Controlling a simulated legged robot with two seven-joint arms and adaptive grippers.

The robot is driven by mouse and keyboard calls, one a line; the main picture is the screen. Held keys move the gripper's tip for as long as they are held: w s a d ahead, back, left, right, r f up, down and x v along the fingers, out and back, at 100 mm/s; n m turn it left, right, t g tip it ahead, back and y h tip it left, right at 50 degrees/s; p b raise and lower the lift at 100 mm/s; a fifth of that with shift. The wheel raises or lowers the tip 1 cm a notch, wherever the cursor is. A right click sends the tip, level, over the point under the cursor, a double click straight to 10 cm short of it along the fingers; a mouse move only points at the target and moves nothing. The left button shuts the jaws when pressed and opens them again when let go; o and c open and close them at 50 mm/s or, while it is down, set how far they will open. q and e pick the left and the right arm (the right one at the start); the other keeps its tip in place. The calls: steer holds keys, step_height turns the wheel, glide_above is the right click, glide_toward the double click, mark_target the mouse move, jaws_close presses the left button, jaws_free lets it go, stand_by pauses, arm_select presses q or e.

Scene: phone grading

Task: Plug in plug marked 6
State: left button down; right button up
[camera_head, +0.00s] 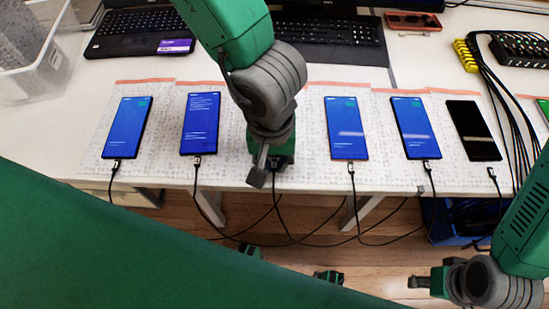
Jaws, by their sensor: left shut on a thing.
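My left gripper (268,168) is at the table's front edge in the middle of the row of phones. It is shut on a cable plug, mostly hidden by the fingers; its black cable (276,200) hangs below. The arm hides the phone place behind it. A black-screened phone (473,130) lies at the right, with a plug (492,173) just below its lower end, seemingly apart from it. No plug number is readable. My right gripper (422,282) is low at the right, below the table edge; its finger opening is unclear.
Several blue-screened phones, such as the leftmost one (126,128), lie on patterned mats with cables at their lower ends. Black cables loop below the white table's front edge. A laptop (140,30), a keyboard (325,30) and a black hub (520,47) stand behind.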

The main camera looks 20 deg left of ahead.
mark_target(274, 170)
stand_by(0.7)
arm_select(q)
steer(key=c, duration=1.5)
jaws_free()
steer(key=shift+r+p, duration=0.1)
steer(key=shift+p, duration=0.2)
steer(key=shift+s+d+r+p, duration=0.1)
steer(key=shift+s+r+p, duration=0.15)
steer(key=shift+r+p, duration=1.15)
steer(key=shift+s+d+r+p, duration=0.1)
steer(key=shift+s+r+p, duration=0.1)
steer(key=shift+r+p, duration=1.15)
steer(key=shift+f+p, duration=0.3)
